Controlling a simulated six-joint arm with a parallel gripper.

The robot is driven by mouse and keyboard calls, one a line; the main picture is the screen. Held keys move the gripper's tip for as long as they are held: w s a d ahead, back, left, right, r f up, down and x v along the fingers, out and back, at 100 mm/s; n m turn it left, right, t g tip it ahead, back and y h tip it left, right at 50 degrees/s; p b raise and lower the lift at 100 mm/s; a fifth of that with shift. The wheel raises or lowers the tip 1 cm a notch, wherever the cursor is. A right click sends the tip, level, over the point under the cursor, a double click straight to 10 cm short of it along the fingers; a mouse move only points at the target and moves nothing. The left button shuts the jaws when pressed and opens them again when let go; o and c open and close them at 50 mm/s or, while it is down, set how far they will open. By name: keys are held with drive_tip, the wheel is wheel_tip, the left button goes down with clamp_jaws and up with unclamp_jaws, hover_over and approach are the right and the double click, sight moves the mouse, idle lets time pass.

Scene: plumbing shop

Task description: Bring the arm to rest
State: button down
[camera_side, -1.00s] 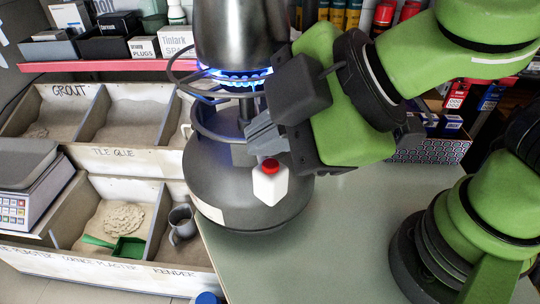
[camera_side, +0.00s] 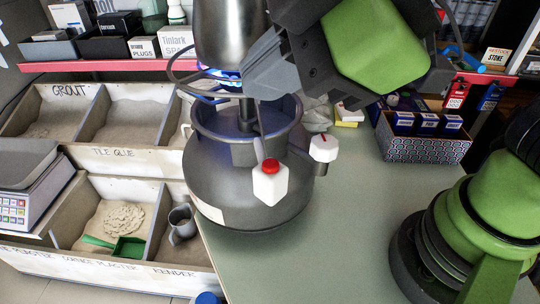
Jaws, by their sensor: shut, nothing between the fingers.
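My gripper (camera_side: 262,88) is shut and empty. It is at the top centre of the side view, tilted down to the left, in front of the burner's right side. Its fingertips appear close to the burner head; I cannot tell the gap in depth. The green and dark wrist (camera_side: 375,45) is behind it at the upper right. Below is a grey gas cylinder (camera_side: 225,185) with a blue flame (camera_side: 215,72) burning on top under a metal pot (camera_side: 228,30). A white knob with a red cap (camera_side: 270,183) is on the cylinder's front.
A second white knob (camera_side: 323,148) is on the cylinder's right. A patterned box (camera_side: 425,150) of small blue packets stands at the table's back right. The green table (camera_side: 330,240) is clear in front. Bins of powder (camera_side: 125,115) and a red-edged shelf (camera_side: 110,65) are at left.

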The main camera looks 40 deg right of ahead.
idle(0.5)
drive_tip(key=w+d+r+m+t+y, duration=0.35)
drive_tip(key=d+r+m, duration=0.2)
drive_tip(key=r, duration=0.65)
drive_tip(key=s+d+f+m+g+h, duration=0.4)
drive_tip(key=s+d+f+m+h, duration=0.1)
drive_tip(key=s+d+f+m, duration=0.4)
drive_tip(key=d+f+m, duration=0.2)
drive_tip(key=d+m, duration=0.1)
drive_tip(key=m, duration=0.1)
drive_tip(key=shift+d+f+h, duration=0.15)
drive_tip(key=shift+d+h, duration=0.1)
drive_tip(key=shift+h, duration=0.1)
